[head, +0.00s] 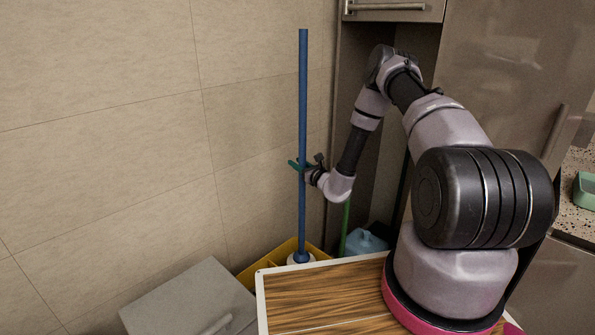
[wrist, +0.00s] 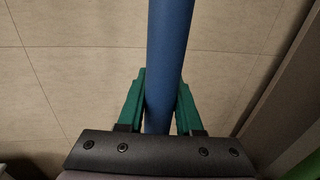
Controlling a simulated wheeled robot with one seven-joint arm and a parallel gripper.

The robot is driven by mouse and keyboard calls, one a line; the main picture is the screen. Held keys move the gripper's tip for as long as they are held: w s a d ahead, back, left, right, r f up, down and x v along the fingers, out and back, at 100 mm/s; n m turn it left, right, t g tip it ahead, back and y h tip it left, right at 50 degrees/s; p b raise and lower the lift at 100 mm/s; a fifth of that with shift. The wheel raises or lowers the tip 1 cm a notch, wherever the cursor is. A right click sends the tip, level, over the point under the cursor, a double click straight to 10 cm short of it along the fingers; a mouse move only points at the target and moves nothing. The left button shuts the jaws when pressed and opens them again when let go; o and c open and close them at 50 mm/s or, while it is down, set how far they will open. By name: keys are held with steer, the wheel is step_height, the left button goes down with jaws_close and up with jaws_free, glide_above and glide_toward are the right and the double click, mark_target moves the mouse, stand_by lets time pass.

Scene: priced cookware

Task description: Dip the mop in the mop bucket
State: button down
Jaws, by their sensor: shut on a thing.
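The mop has a long blue handle (head: 303,120) that stands upright in the head view. Its lower end has a blue collar and a white part (head: 301,258), at the yellow mop bucket (head: 262,262). The front of the bucket is hidden by a wooden-topped surface, so I cannot tell whether the mop head is inside it or above it. My gripper (head: 303,165) is shut around the handle, well above the bucket. In the wrist view, the green fingers (wrist: 160,105) press on both sides of the blue handle (wrist: 168,50).
A wooden board with a white edge (head: 320,300) lies in front of the bucket. A grey box (head: 190,300) stands at the lower left. A light blue container (head: 365,243) and a green pole (head: 345,228) are right of the bucket. Tiled wall lies behind; cabinets are at right.

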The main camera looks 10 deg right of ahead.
step_height(320, 180, up, 10)
stand_by(0.8)
